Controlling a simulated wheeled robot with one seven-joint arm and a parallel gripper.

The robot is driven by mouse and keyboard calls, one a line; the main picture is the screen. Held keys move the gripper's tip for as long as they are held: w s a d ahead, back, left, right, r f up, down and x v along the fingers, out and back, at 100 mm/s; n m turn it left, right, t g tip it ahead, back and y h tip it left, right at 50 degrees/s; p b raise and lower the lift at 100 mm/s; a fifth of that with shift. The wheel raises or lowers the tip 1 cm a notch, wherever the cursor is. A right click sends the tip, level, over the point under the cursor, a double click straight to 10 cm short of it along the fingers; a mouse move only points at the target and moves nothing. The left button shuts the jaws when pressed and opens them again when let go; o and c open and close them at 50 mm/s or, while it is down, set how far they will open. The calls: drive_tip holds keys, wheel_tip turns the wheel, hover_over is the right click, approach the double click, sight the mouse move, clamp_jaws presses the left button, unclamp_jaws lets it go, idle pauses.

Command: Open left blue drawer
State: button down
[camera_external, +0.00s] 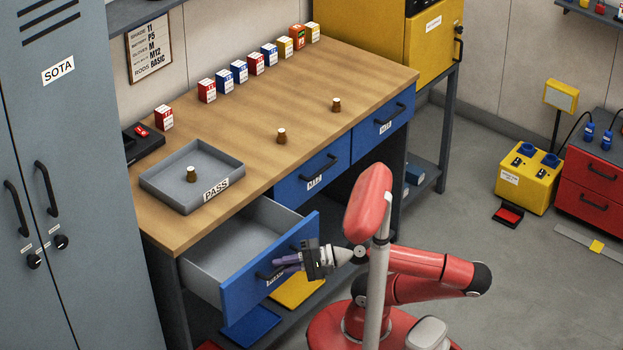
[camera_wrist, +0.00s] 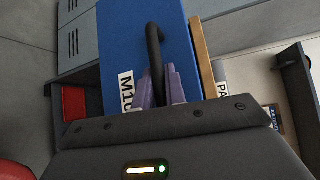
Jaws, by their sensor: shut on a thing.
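The left blue drawer (camera_external: 243,283) under the wooden workbench (camera_external: 178,228) is pulled well out, and its grey inside looks empty. Its front carries a dark bar handle and a white label. My gripper (camera_external: 279,264) is shut on the handle of this drawer. In the wrist view the purple fingers of my gripper (camera_wrist: 161,88) close around the black handle (camera_wrist: 153,50), in front of the blue drawer front (camera_wrist: 128,45). The label there is partly hidden by the fingers.
Two more blue drawers, the middle one (camera_external: 290,188) and the right one (camera_external: 367,134), are shut. A grey PASS tray (camera_external: 220,186) holds a small brown part. Several small boxes line the bench's back. Grey lockers (camera_external: 75,130) stand left.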

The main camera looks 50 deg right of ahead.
drive_tip(key=c, duration=1.7)
unclamp_jaws()
drive_tip(key=shift+s+d+r, duration=0.15)
drive_tip(key=shift+s+d, duration=0.25)
drive_tip(key=shift+d, duration=0.05)
drive_tip(key=shift+p+v, duration=0.35)
drive_tip(key=shift+v, duration=2.95)
drive_tip(key=shift+c, duration=0.4)
